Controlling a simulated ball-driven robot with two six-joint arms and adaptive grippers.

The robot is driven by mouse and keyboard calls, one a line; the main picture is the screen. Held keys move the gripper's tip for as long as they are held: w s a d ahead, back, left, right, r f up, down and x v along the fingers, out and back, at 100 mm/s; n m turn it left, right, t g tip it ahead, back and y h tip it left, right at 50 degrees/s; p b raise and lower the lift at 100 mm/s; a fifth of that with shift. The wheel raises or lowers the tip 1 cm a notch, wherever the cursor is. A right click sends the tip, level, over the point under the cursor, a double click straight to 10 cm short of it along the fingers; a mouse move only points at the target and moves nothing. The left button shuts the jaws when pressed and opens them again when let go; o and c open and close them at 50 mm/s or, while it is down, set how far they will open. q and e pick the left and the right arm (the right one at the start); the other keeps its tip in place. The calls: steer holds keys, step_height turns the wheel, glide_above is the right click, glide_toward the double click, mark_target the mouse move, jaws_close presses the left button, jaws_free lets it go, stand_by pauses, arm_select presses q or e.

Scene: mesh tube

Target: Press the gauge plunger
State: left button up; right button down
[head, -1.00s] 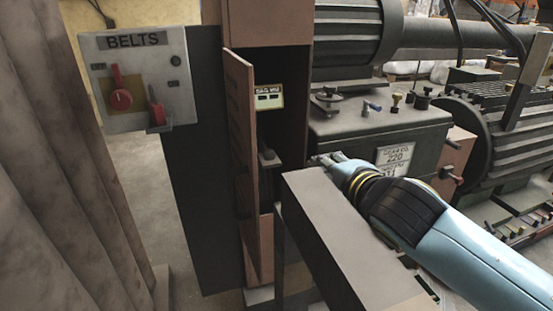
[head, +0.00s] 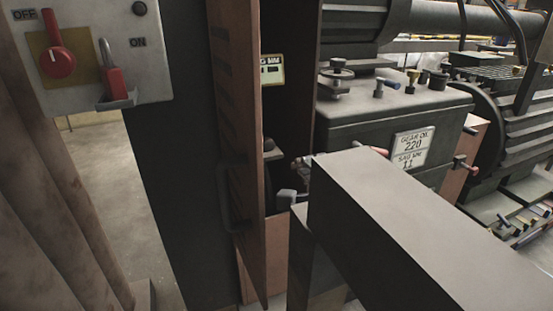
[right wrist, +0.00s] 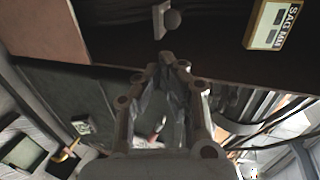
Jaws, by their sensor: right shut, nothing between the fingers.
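The small round gauge plunger (right wrist: 173,19) sits beside a pale plate in the right wrist view, just beyond my fingertips. In the head view a small knob that looks like the plunger (head: 268,145) shows inside the open cabinet, partly cut off by the door. The gauge's cream label panel (head: 271,70) is above it; it also shows tilted in the right wrist view (right wrist: 273,25). My right gripper (right wrist: 168,62) is shut and empty, with a gap to the plunger in the picture. In the head view only a small grey part of it (head: 287,196) shows, low at the cabinet opening. My left gripper is not seen.
The cabinet door (head: 240,150) stands open at the left of the opening. A large grey block (head: 410,215) hides most of my right arm. The machine housing (head: 385,115) is right of the cabinet, and a switch box (head: 90,25) is at upper left.

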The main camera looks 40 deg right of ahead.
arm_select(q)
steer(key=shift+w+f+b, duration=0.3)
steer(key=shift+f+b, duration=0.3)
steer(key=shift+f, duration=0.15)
arm_select(e)
glide_toward(274, 149)
steer(key=shift+x, duration=3.4)
steer(key=shift+d, duration=0.1)
